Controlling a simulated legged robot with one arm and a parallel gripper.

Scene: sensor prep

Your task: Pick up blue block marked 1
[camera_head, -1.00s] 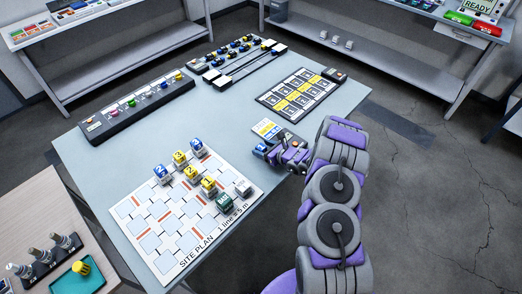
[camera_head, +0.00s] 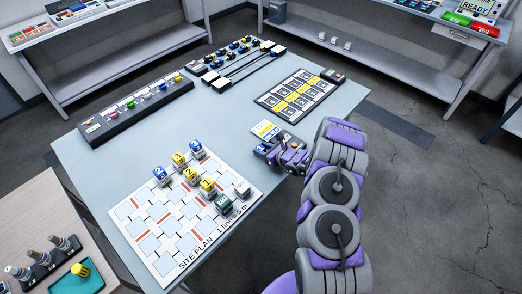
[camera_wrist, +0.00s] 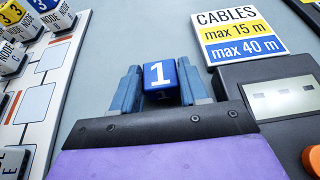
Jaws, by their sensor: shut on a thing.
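The blue block marked 1 (camera_wrist: 160,78) sits between the two blue-grey fingers of my gripper (camera_wrist: 163,84) in the wrist view, its white 1 facing the camera. The fingers press on its left and right sides. In the head view my gripper (camera_head: 268,149) is low over the table, right of the site plan board. The block is small there and partly covered by the gripper. Whether its underside touches the table cannot be told.
The site plan board (camera_head: 150,243) carries several blue, yellow, green and white blocks. The cables card (camera_head: 266,130) lies just beyond my gripper, and a device with a display (camera_wrist: 283,98) is close on its right. A marked grid panel (camera_head: 299,94) lies farther back. The table's middle is clear.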

